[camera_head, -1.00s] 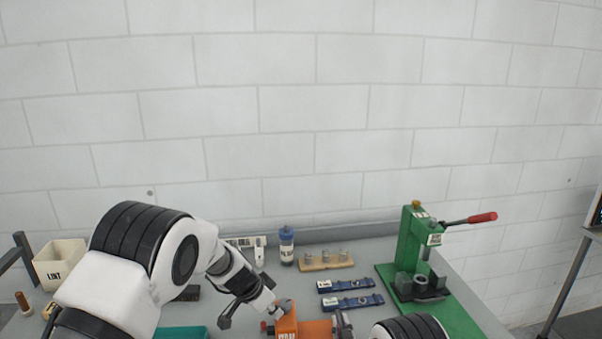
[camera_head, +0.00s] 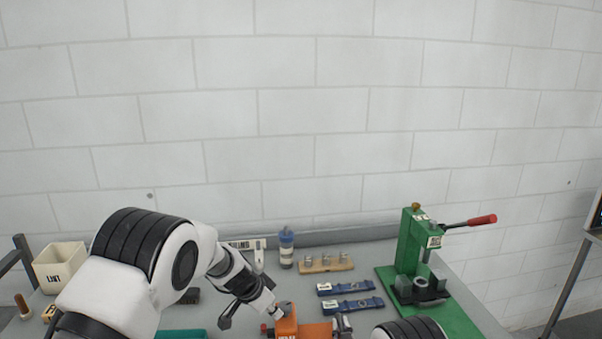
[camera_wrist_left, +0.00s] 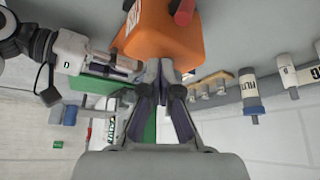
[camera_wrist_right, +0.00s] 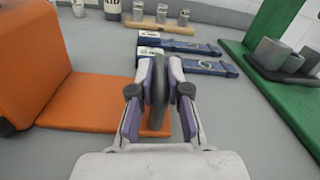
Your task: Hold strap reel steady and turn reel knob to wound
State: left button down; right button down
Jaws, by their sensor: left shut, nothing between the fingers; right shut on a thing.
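The orange strap reel (camera_head: 288,325) stands at the bottom of the head view, partly cut off. It has a tall body (camera_wrist_right: 30,65) and a flat base (camera_wrist_right: 90,95) in the right wrist view. A red knob (camera_wrist_left: 183,12) sticks out of its body. My left gripper (camera_wrist_left: 165,68) is shut and empty, its fingertips against or very close to the orange body. My right gripper (camera_wrist_right: 160,75) is shut on a dark grey round piece (camera_wrist_right: 158,95) above the base. I cannot tell whether this piece is the reel knob.
Two blue straps (camera_head: 350,304), a wooden holder with grey cylinders (camera_head: 326,263) and a bottle (camera_head: 286,248) lie behind the reel. A green press (camera_head: 415,245) with a red-tipped lever stands at right. A cream bin (camera_head: 60,265) is at left, a teal tray (camera_head: 180,334) in front.

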jog(key=shift+a, duration=0.1)
pick_arm(q)
jog(key=shift+w+a, duration=0.6)
jog(key=shift+w, duration=0.35)
jog(key=shift+a, duration=0.1)
pick_arm(e)
jog(key=shift+f, duration=0.1)
pick_arm(q)
notch_tip(320, 180, up, 6)
jog(key=shift+a, duration=0.3)
dwell(0.4)
pick_arm(e)
jog(key=c, duration=1)
grip_release()
jog(key=shift+c, duration=0.2)
